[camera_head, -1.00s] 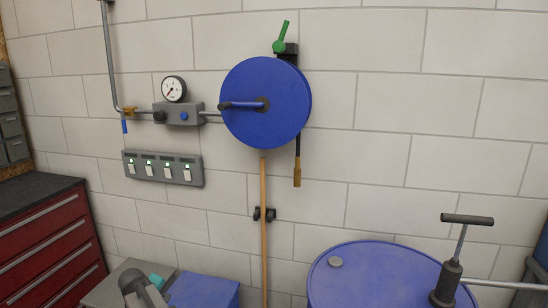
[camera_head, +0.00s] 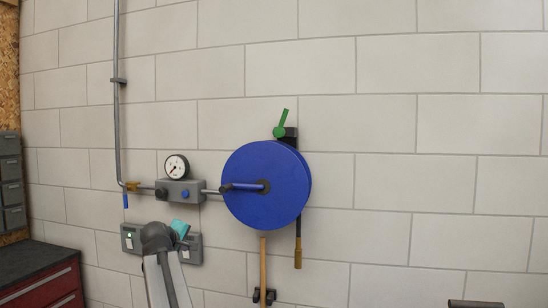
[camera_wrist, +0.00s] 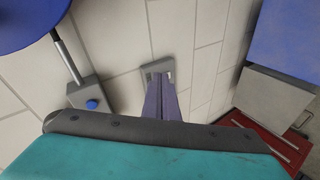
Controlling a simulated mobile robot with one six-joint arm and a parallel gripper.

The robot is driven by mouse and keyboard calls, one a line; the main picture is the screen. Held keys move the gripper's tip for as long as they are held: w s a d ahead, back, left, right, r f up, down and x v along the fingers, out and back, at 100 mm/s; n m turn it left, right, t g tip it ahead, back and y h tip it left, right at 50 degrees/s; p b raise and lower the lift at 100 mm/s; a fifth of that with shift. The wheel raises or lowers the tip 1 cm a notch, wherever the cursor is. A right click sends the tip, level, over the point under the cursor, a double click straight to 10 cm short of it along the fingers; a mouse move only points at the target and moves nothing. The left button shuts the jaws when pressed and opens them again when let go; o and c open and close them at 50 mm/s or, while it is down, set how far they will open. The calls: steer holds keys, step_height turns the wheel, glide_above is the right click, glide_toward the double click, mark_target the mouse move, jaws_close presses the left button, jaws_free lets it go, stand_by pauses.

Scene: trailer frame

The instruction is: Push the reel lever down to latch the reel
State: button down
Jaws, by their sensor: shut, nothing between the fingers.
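The green reel lever (camera_head: 282,122) stands up, tilted slightly right, on a black bracket (camera_head: 290,138) at the reel's top right. In the wrist view only part of the reel (camera_wrist: 25,22) shows, and the lever is out of sight. My gripper (camera_wrist: 159,80) is shut and empty, its fingers pointing toward the switch panel. In the head view my arm covers part of that panel, left of and below the reel; the fingers are not clearly visible there.
A grey valve block (camera_head: 178,191) with a gauge (camera_head: 176,167) and pipe joins the reel's left side. The switch panel (camera_head: 131,239) is below it. A brown-ended hose (camera_head: 298,253) hangs below the reel. The wall above and right of the lever is clear.

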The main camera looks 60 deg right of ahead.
mark_target(282, 122)
steer(key=s+d+r+h+p, duration=0.1)
steer(key=s+d+r, duration=0.15)
steer(key=r, duration=0.65)
steer(key=s+d+r+h+p, duration=0.15)
steer(key=s+r, duration=0.25)
steer(key=r, duration=0.4)
steer(key=s+d+r+h, duration=0.1)
steer(key=s+d+r, duration=0.15)
steer(key=r, duration=0.65)
steer(key=s+r+m+h+p, duration=0.1)
steer(key=s+r, duration=0.6)
steer(key=r, duration=0.3)
steer(key=s+d+r+m+g+h+p, duration=0.1)
steer(key=s+r+m+h, duration=0.1)
steer(key=s+r, duration=0.5)
step_height(282, 122, up, 3)
steer(key=shift+g, duration=0.3)
steer(key=shift+d, duration=0.15)
steer(key=d+f+p, duration=0.1)
steer(key=d, duration=1)
steer(key=shift+s+d+f, duration=0.15)
steer(key=shift+s+f, duration=0.15)
steer(key=shift+s, duration=0.15)
